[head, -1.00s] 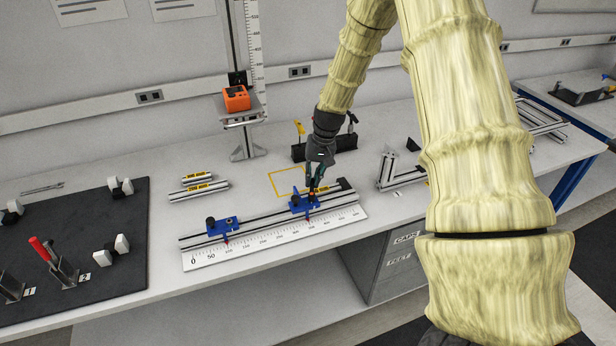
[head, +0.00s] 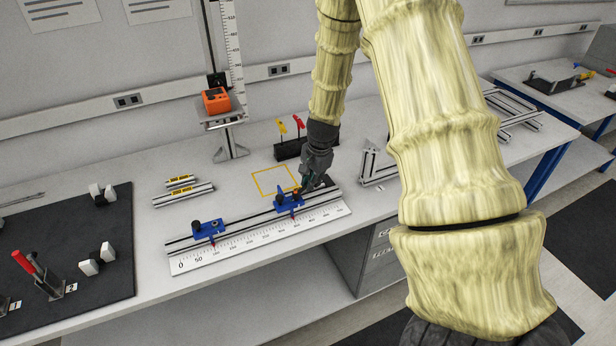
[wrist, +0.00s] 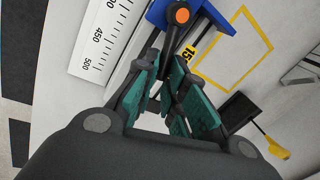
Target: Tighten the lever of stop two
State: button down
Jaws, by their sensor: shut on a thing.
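The right blue stop (head: 288,201) sits on the grey rail (head: 250,220) behind the white ruler. In the wrist view this stop (wrist: 222,17) is at the top, with an orange pivot cap (wrist: 182,15) and a black lever (wrist: 172,38) reaching down from it. My gripper (head: 304,187) is at the right, back side of this stop; the wrist view shows its teal-padded fingers (wrist: 168,75) shut on the lever's end, which they partly hide. The left blue stop (head: 207,230) sits farther left on the same rail. I cannot read a number on either stop.
The ruler (head: 260,239) runs along the rail's front. A yellow outline (head: 272,182) lies flat behind it. A black block (head: 288,150) with yellow and red levers stands behind my gripper. Loose profiles (head: 183,195) lie left; an orange device (head: 215,100) stands behind.

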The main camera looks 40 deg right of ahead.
jog(key=shift+s+m+h+p, duration=0.2)
jog(key=shift+s+m, duration=0.15)
jog(key=shift+m, duration=0.4)
jog(key=shift+s+m+h+p, duration=0.15)
jog(key=shift+s+m, duration=0.2)
jog(key=shift+m, duration=0.4)
jog(key=shift+s+a, duration=0.1)
jog(key=c, duration=1.5)
grip_release()
jog(key=shift+r, duration=0.1)
jog(key=r, duration=0.4)
jog(key=s+r, duration=0.1)
jog(key=r, duration=0.2)
jog(key=s+r, duration=0.1)
jog(key=r, duration=0.3)
jog(key=shift+s+a+r, duration=0.15)
jog(key=shift+a+r, duration=0.1)
jog(key=shift+r, duration=0.05)
